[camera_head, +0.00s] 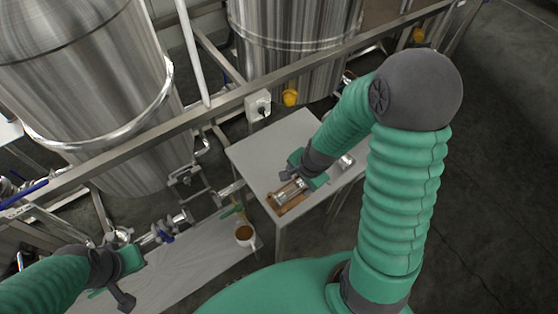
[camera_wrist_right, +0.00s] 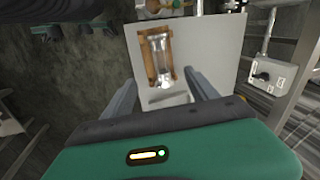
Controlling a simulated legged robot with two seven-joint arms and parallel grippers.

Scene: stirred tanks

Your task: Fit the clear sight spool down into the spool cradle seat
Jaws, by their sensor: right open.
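The clear sight spool (camera_wrist_right: 162,62), a glassy cylinder with metal ends, lies in a wooden frame (camera_wrist_right: 146,62) on the grey table in the right wrist view. In the head view the spool (camera_head: 287,193) and the wooden frame (camera_head: 297,208) sit at the table's near left corner. My right gripper (camera_head: 288,174) is over the table close to the spool. Its two fingers (camera_wrist_right: 160,80) are apart, with nothing held between them. My left gripper (camera_head: 122,290) is at lower left, away from the spool; its jaws are unclear. I cannot clearly identify the spool cradle seat.
A shiny metal cylinder (camera_head: 345,162) lies on the table (camera_head: 262,150) right of my right gripper. Pipe fittings (camera_head: 160,232) and a cup of brown liquid (camera_head: 244,235) are at the left bench (camera_head: 195,265). Large steel tanks (camera_head: 90,90) and a rail stand behind.

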